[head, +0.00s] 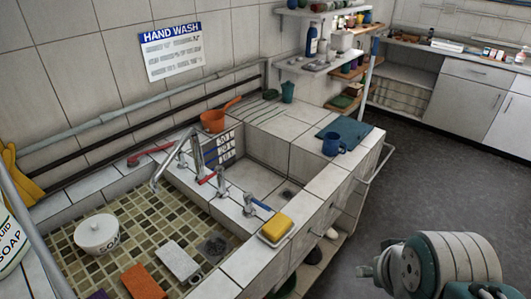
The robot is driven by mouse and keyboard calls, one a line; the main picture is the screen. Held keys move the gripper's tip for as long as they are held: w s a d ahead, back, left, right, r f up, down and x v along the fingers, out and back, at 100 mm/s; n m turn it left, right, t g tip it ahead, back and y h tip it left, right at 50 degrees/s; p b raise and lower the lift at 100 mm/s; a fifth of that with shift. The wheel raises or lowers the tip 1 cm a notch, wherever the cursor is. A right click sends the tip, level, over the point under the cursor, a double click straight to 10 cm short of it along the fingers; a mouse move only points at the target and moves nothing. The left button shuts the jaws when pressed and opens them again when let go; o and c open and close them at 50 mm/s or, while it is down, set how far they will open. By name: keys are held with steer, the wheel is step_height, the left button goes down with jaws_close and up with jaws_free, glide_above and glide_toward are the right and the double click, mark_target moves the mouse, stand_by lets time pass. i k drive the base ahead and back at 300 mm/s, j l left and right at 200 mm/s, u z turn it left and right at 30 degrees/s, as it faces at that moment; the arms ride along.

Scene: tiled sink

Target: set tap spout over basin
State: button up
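The chrome tap spout (162,174) rises from the divider between two basins and points left, its tip over the near-left part of the tiled sink. The left basin (135,213) has a mosaic tile floor. The right basin (258,180) is plain pale tile with a drain. Taps with a red handle (207,178) and a blue handle (262,206) stand on the divider. My arm's end shows at the lower right, with my gripper (368,271) far from the spout, right of the sink. Its fingers are not clear.
A yellow sponge in a dish (275,229) sits on the front ledge. A blue mug (333,145), teal cloth (345,129) and orange pan (213,121) stand around the right basin. A soap pot (98,236) is in the left basin. Dark floor at right is clear.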

mark_target(154, 186)
steer(key=u, duration=1.25)
